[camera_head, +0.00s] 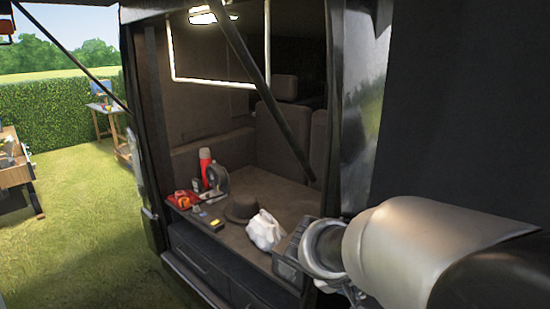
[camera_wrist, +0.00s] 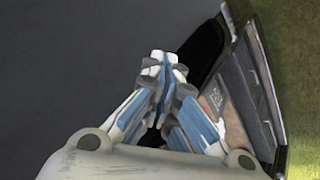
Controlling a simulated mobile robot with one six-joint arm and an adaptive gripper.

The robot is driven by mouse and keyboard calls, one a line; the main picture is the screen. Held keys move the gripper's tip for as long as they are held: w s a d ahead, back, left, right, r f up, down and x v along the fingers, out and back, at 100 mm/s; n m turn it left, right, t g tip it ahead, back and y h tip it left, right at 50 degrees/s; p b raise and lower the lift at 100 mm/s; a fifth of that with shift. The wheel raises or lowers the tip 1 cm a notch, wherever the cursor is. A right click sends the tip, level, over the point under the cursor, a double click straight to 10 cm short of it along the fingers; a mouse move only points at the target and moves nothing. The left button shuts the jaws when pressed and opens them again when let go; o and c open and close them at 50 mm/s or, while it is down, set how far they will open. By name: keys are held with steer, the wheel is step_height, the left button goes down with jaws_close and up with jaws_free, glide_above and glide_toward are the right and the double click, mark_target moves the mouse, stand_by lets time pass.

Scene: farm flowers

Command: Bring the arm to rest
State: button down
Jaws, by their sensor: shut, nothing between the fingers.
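My gripper (camera_wrist: 158,62) shows in the wrist view with its blue and white fingers together and nothing between them. It hangs over a plain dark surface, with the edge of the van (camera_wrist: 262,95) to its right. In the head view my arm reaches in from the right edge, in front of the open van's right side. Its grey link covers the right end of the cargo floor (camera_head: 285,185). I cannot make out the fingers there.
On the cargo floor are a red flask (camera_head: 205,165), a dark hat (camera_head: 243,207), a white crumpled bag (camera_head: 264,231) and small tools near the front edge. A dark strut (camera_head: 262,85) crosses the opening. Grass (camera_head: 85,215) lies free at left, with a workbench (camera_head: 15,170).

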steer(key=s+a+r+y, duration=0.1)
steer(key=s+r+y, duration=0.1)
steer(key=s, duration=1)
steer(key=s+a+r+y, duration=0.2)
steer(key=s+y, duration=0.1)
steer(key=s, duration=0.9)
steer(key=shift+a+r+y, duration=0.15)
steer(key=shift+r+y, duration=0.15)
steer(key=shift+y, duration=0.1)
